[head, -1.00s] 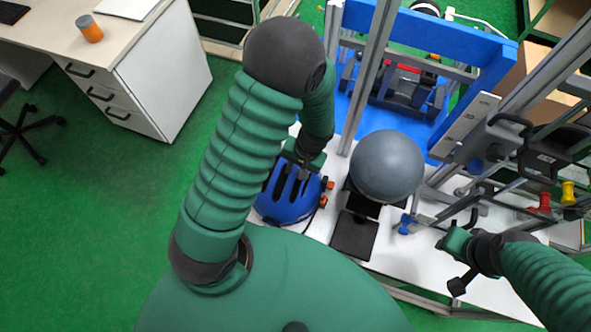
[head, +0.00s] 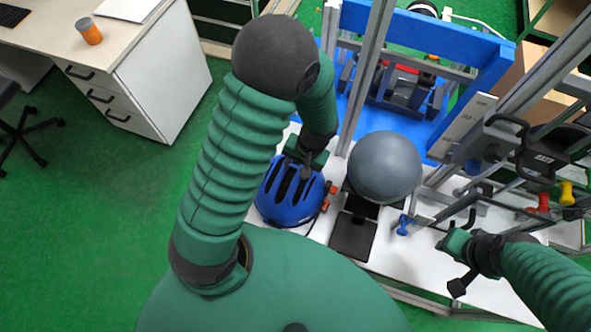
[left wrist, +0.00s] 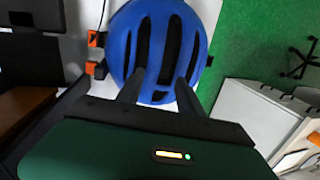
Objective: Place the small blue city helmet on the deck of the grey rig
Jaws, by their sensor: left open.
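The small blue city helmet (head: 287,203) with dark vents sits on the white top at the left of the grey rig. It also fills the upper middle of the left wrist view (left wrist: 122,40). My left gripper (head: 305,170) is over the helmet's far side. Its two dark fingers (left wrist: 160,80) are apart at the shell's near edge; I cannot tell whether they touch it. The grey rig (head: 368,75) has metal uprights and a white deck (head: 405,262). My right gripper (head: 462,252) is over the deck's right part; its fingers are not clear.
A grey ball (head: 385,166) stands on a dark mount right of the helmet, by a black plate (head: 354,236). A blue knob (head: 405,225) lies further right. A blue frame (head: 430,35) stands behind. A desk (head: 150,85) is at far left, with open green floor before it.

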